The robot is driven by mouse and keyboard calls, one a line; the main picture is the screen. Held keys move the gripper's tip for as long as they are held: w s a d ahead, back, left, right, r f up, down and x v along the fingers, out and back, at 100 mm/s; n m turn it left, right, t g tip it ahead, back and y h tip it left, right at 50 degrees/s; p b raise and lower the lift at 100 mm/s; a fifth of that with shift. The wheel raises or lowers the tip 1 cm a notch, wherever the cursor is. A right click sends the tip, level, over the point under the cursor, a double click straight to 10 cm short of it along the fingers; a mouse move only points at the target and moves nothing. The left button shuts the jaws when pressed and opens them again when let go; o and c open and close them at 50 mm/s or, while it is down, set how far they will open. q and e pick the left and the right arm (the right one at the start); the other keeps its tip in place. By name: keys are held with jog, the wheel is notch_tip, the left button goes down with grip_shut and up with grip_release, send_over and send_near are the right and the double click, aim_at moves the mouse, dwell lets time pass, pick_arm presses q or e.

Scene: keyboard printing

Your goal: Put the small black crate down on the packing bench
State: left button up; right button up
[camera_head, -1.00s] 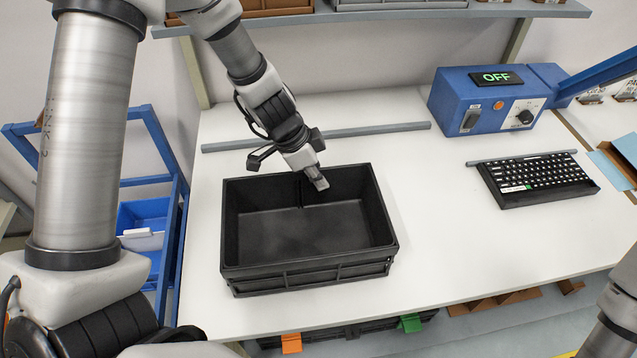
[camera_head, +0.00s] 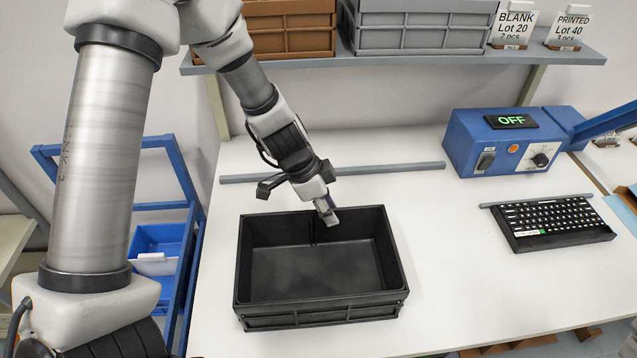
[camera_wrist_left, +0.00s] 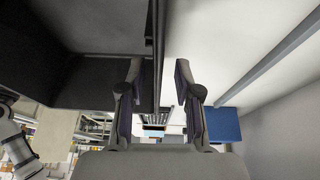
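The small black crate (camera_head: 320,311) stands upright and empty on the white packing bench (camera_head: 450,290). It appears to rest flat on the bench top. My left gripper (camera_head: 328,212) is at the middle of the crate's back wall, reaching down from above. In the left wrist view the crate wall (camera_wrist_left: 156,60) runs between the two fingers of my left gripper (camera_wrist_left: 160,85). The fingers are spread, with a visible gap on both sides of the wall. My right gripper is out of view.
A blue control box (camera_head: 505,145) reading OFF stands at the back right. A black keyboard (camera_head: 553,221) lies in front of it. A grey rail (camera_head: 400,168) runs behind the crate. A shelf (camera_head: 420,56) with bins hangs above. A blue rack (camera_head: 190,260) stands left of the bench.

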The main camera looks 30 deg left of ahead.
pick_arm(q)
jog(key=p+v, duration=0.6)
jog(key=v, duration=0.3)
jog(key=shift+s+p, duration=0.1)
jog(key=shift+p, duration=0.25)
jog(key=shift+a+r+p, duration=0.1)
jog(key=shift+r+p, duration=0.1)
jog(key=shift+p, duration=0.15)
jog(key=shift+f, duration=0.1)
